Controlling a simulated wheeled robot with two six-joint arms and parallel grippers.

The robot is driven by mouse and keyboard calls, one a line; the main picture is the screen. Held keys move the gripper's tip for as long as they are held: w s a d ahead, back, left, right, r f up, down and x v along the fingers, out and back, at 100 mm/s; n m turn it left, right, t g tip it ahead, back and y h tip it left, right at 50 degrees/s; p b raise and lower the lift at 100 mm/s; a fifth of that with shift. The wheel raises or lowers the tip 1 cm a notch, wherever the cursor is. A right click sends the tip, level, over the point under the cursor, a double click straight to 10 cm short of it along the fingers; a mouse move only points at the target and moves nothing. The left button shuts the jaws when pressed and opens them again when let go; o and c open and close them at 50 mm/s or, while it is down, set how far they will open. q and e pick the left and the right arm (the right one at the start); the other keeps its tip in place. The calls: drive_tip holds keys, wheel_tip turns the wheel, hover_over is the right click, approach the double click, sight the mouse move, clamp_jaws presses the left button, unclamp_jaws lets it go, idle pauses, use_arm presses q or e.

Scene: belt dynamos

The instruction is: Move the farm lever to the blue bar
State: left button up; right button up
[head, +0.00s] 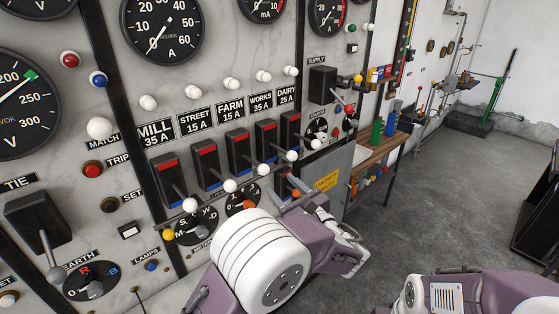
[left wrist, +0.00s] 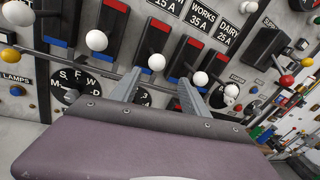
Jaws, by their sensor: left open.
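The farm lever's white knob (head: 262,170) is third from the left in the row of breaker levers on the panel. It sticks out below the FARM label (head: 230,108), in front of its black breaker with a red bar at the top (head: 237,136). In the left wrist view the farm knob (left wrist: 156,62) appears between and just beyond the fingertips of my left gripper (left wrist: 159,77). The gripper is open and its fingers show nothing between them. Blue shows at the breakers' lower ends in that view; the farm one is partly hidden. My right gripper is out of view.
The neighbouring street knob (head: 230,186) and works knob (head: 292,156) stand close on either side. A thin grey rod with a yellow ball (head: 168,235) runs along below the breakers.

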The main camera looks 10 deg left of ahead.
sight(268, 173)
use_arm(q)
drive_tip(key=a, duration=0.1)
drive_tip(key=w+a+p, duration=0.2)
drive_tip(key=shift+a+r, duration=0.25)
drive_tip(key=shift+r, duration=0.15)
drive_tip(key=x, duration=0.1)
drive_tip(key=p+x, duration=0.1)
drive_tip(key=x, duration=0.2)
drive_tip(key=shift+w+d+f+p, duration=0.15)
drive_tip(key=shift+w+f+p, duration=0.2)
drive_tip(key=shift+w, duration=0.15)
drive_tip(key=shift+w+a, duration=0.25)
drive_tip(key=shift+s+a, duration=0.1)
drive_tip(key=shift+s, duration=0.1)
clamp_jaws()
